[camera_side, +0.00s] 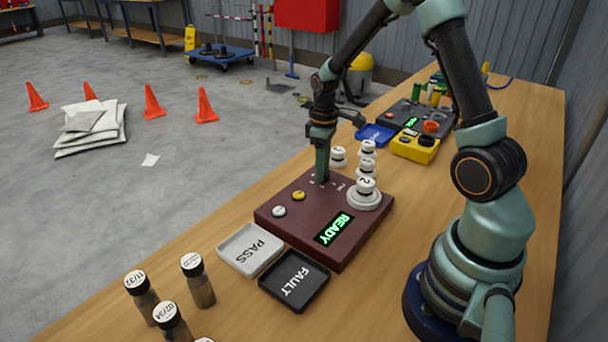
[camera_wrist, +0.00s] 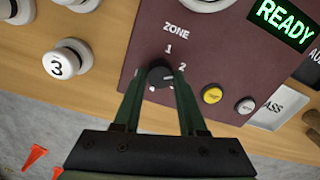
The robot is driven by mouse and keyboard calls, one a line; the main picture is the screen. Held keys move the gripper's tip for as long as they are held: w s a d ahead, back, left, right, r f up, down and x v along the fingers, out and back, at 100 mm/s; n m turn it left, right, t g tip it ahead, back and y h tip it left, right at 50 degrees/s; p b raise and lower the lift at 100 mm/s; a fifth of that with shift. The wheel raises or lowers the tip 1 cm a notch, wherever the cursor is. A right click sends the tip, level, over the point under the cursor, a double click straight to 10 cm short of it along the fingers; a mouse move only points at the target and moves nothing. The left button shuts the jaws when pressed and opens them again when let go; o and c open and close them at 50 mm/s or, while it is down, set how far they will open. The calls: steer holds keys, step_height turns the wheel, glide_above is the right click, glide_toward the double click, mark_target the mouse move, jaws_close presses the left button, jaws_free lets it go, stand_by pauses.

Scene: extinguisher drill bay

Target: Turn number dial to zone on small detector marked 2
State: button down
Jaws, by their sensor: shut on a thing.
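The dial (camera_wrist: 159,74) is a small dark knob under the word ZONE on the maroon panel (camera_side: 300,192). Marks 1 and 2 are printed beside it. A pale line shows on the knob, but I cannot tell for sure which mark it points at. My gripper (camera_wrist: 158,80) is shut on the dial, one finger on each side. In the side view my gripper (camera_side: 322,180) comes down on the panel and hides the dial. A small white detector marked 2 (camera_side: 366,186) sits on a round white base on the panel.
The display (camera_side: 334,228) reads READY in green. Yellow and white buttons (camera_wrist: 212,95) are near the dial. PASS (camera_side: 250,248) and FAULT (camera_side: 294,280) trays lie in front. Other white detectors (camera_side: 338,156), one marked 3 (camera_wrist: 61,65), stand behind the panel. Bottles (camera_side: 198,284) stand front left.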

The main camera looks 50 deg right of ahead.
steer(key=shift+d+n, duration=0.15)
steer(key=shift+n, duration=0.15)
steer(key=shift+c, duration=2.3)
jaws_free()
steer(key=shift+r, duration=0.1)
step_height(320, 180, up, 12)
steer(key=shift+w, duration=0.15)
steer(key=s+a+r+m+t, duration=0.2)
steer(key=s+a+r+t, duration=0.1)
steer(key=a, duration=0.4)
steer(key=s+a+r+m+t, duration=0.1)
steer(key=s+a+r+t, duration=0.2)
steer(key=s+a+r, duration=0.2)
steer(key=shift+s+a+m, duration=0.4)
steer(key=shift+s+a, duration=0.7)
steer(key=shift+a, duration=0.05)
